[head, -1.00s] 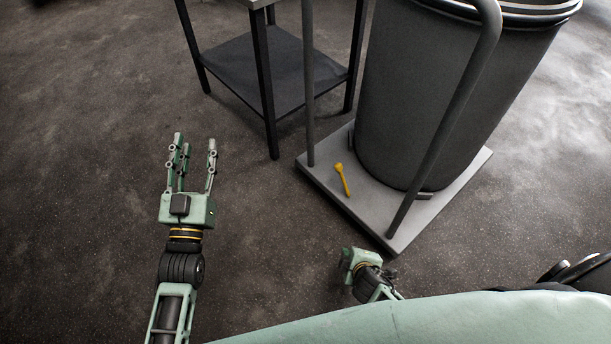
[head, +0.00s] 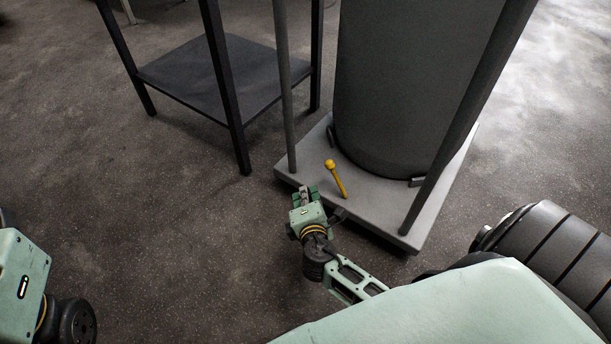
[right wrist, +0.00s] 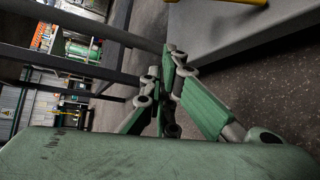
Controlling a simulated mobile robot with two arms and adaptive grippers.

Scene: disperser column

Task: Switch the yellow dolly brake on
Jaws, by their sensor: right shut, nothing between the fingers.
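The yellow brake lever (head: 336,179) stands up from the grey dolly platform (head: 375,200), leaning a little to the left at its knobbed top. Only a small yellow part (right wrist: 252,2) shows at the top edge of the right wrist view. My right gripper (head: 305,190) is at the near left edge of the dolly, left of the lever and apart from it. Its fingers (right wrist: 176,62) are closed together and empty in the right wrist view. At the lower left of the head view part of my left arm shows, but its fingers are out of view.
A large dark grey drum (head: 410,80) stands on the dolly behind the lever. Grey handle posts (head: 283,90) rise from the dolly's near side. A dark table with a lower shelf (head: 215,80) stands to the left. The floor at left is clear.

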